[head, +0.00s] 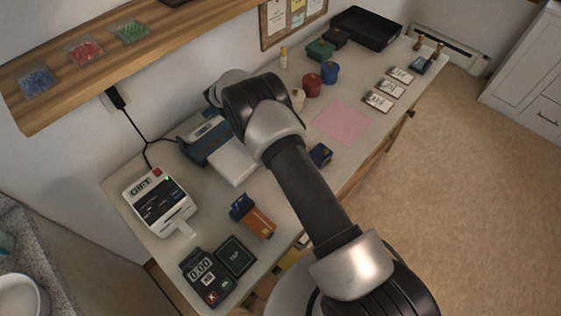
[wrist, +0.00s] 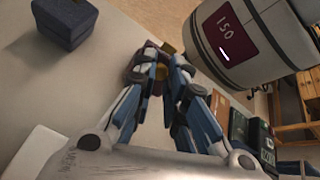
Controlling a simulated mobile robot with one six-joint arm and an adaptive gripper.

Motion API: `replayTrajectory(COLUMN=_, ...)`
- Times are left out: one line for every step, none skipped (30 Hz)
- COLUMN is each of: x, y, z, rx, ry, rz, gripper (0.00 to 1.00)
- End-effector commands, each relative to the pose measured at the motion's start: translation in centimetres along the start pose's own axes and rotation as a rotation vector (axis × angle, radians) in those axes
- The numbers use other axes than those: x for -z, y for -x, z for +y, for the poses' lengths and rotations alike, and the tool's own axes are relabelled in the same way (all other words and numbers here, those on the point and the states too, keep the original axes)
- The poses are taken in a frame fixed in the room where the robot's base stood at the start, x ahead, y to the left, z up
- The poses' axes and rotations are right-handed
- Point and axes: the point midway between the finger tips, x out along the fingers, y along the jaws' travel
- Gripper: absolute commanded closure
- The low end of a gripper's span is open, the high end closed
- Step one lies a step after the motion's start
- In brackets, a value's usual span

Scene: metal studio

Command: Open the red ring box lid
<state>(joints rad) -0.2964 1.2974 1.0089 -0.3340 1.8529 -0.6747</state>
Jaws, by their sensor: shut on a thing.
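In the wrist view my gripper (wrist: 161,82) reaches down to the table with its fingertips close together. They are shut on the red ring box (wrist: 149,52), a small dark red thing with gold-coloured parts showing. The fingers cover most of it, so I cannot tell how far its lid is raised. In the head view my arm hides both my gripper and the red ring box.
A dark blue box (wrist: 66,20) stands nearby; it also shows in the head view (head: 320,155). A pink mat (head: 342,123), an orange card holder (head: 260,223), a gift printer (head: 158,203) and a payment terminal (head: 207,278) share the table. Round red (head: 312,86) and blue (head: 330,72) containers stand farther back.

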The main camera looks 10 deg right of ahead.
Motion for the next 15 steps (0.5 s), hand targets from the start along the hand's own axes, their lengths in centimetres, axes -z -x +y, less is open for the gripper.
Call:
replayTrajectory(x=0.1, y=-0.11, z=0.04, rx=0.001, ry=0.001, rz=-0.001, gripper=1.0)
replayTrajectory(x=0.09, y=-0.11, z=0.04, rx=0.001, ry=0.001, rz=-0.001, gripper=1.0)
replayTrajectory(x=0.08, y=-0.11, z=0.03, rx=0.001, ry=0.001, rz=-0.001, gripper=1.0)
replayTrajectory(x=0.07, y=-0.11, z=0.03, rx=0.001, ry=0.001, rz=-0.001, gripper=1.0)
replayTrajectory(x=0.07, y=-0.11, z=0.04, rx=0.001, ry=0.001, rz=-0.001, gripper=1.0)
replayTrajectory(x=0.07, y=-0.11, z=0.04, rx=0.001, ry=0.001, rz=-0.001, gripper=1.0)
replayTrajectory(x=0.07, y=-0.12, z=0.04, rx=0.001, ry=0.001, rz=-0.001, gripper=1.0)
replayTrajectory(x=0.07, y=-0.12, z=0.04, rx=0.001, ry=0.001, rz=-0.001, gripper=1.0)
replayTrajectory(x=0.06, y=-0.12, z=0.04, rx=0.0, ry=0.001, rz=-0.001, gripper=0.87)
replayTrajectory(x=0.07, y=-0.12, z=0.04, rx=0.0, ry=0.001, rz=-0.001, gripper=0.85)
replayTrajectory(x=0.06, y=-0.12, z=0.05, rx=0.0, ry=0.001, rz=0.0, gripper=0.83)
replayTrajectory(x=0.06, y=-0.12, z=0.05, rx=0.0, ry=0.001, rz=0.0, gripper=0.8)
replayTrajectory(x=0.06, y=-0.11, z=0.04, rx=0.0, ry=0.001, rz=0.0, gripper=0.78)
replayTrajectory(x=0.05, y=-0.11, z=0.04, rx=0.0, ry=0.001, rz=0.0, gripper=0.76)
replayTrajectory(x=0.04, y=-0.1, z=0.04, rx=0.0, ry=0.0, rz=0.0, gripper=0.74)
